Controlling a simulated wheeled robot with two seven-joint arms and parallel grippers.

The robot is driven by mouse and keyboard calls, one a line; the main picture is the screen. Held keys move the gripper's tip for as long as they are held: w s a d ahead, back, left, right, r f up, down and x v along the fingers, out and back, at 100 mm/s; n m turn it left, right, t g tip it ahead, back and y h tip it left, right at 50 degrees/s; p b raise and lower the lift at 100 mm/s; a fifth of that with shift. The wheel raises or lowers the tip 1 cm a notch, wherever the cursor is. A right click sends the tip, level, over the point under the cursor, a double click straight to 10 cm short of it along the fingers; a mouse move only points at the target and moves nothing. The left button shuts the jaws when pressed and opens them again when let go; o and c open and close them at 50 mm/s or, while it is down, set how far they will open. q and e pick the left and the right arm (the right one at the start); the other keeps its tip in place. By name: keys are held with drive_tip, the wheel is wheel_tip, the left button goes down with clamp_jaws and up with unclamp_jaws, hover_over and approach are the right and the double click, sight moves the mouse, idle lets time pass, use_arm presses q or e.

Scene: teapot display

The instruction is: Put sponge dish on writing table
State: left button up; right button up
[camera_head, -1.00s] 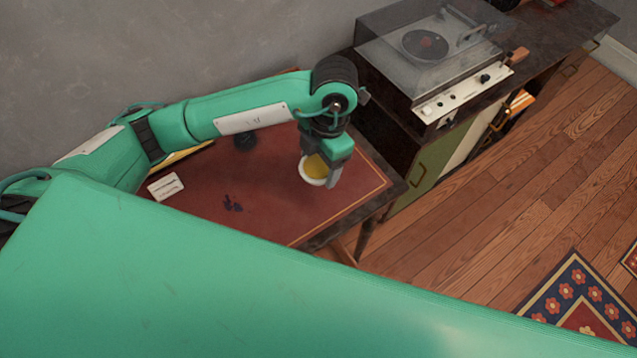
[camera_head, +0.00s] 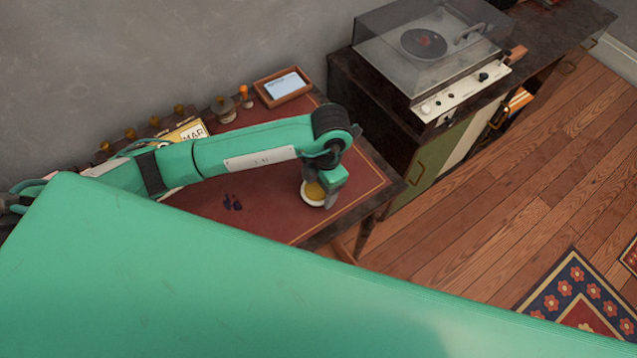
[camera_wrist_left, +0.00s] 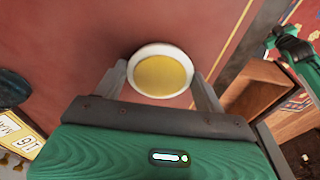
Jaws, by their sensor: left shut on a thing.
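The sponge dish (camera_head: 313,196), a white round dish with a yellow sponge in it, is at the right part of the writing table (camera_head: 275,215), over its red top. It also shows in the left wrist view (camera_wrist_left: 161,72), between the fingers. My left gripper (camera_head: 324,192) points down and is shut on the dish. Whether the dish touches the table top or hangs just above it, I cannot tell. The writing table's top also shows in the left wrist view (camera_wrist_left: 60,50).
A wooden tray (camera_head: 283,87) with a paper, stamps (camera_head: 224,108) and a yellow calendar plate (camera_head: 190,132) stand along the table's back. A dark stain (camera_head: 232,203) marks the red top. A cabinet with a record player (camera_head: 430,50) stands to the right. The red top's front middle is clear.

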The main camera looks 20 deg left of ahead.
use_arm(q)
drive_tip(key=shift+f, duration=0.15)
drive_tip(key=o, duration=1.1)
use_arm(e)
drive_tip(key=shift+w+d, duration=0.45)
drive_tip(key=shift+d, duration=0.25)
drive_tip(key=shift+r, duration=0.1)
